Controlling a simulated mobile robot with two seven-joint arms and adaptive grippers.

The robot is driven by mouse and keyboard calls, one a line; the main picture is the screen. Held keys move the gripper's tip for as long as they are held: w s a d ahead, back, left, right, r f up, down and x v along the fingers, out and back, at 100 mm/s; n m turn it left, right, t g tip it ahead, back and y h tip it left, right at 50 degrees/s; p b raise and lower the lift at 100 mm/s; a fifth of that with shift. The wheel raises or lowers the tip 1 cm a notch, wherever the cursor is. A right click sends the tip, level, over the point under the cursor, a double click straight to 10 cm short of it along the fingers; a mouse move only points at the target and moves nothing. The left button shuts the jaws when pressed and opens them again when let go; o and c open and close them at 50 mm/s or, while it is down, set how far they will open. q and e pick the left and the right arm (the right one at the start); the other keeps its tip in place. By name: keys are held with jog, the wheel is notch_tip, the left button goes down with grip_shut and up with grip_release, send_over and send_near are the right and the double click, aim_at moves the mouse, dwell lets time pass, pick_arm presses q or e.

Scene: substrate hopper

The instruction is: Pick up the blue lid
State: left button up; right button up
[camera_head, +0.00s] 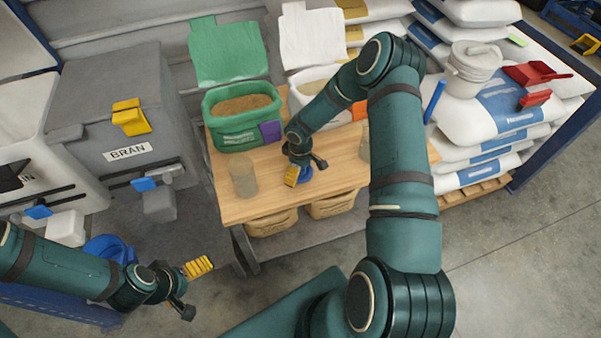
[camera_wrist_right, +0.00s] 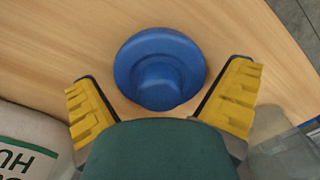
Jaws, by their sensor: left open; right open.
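The blue lid (camera_wrist_right: 160,62) lies on the wooden table (camera_wrist_right: 60,40). It is round, with a raised knob in the middle. In the head view the lid (camera_head: 306,174) shows only in part, beside and below my right gripper (camera_head: 299,174). In the right wrist view the yellow fingers of my right gripper (camera_wrist_right: 161,108) are open, one on each side of the lid's near part. The fingers look apart from the lid; the height between them is hard to tell. My left gripper (camera_head: 190,288) is open and empty, off the table at the lower left.
A green bin (camera_head: 240,137) and a white bin (camera_head: 297,101) stand at the table's back. A clear container (camera_head: 243,178) stands on the left of the table, and another (camera_head: 364,140) is partly hidden behind my right arm. Stacked sacks (camera_head: 497,113) stand to the right.

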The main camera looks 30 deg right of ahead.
jog(key=shift+f, duration=0.2)
jog(key=c, duration=0.6)
jog(key=shift+c, duration=0.2)
jog(key=shift+r, duration=0.15)
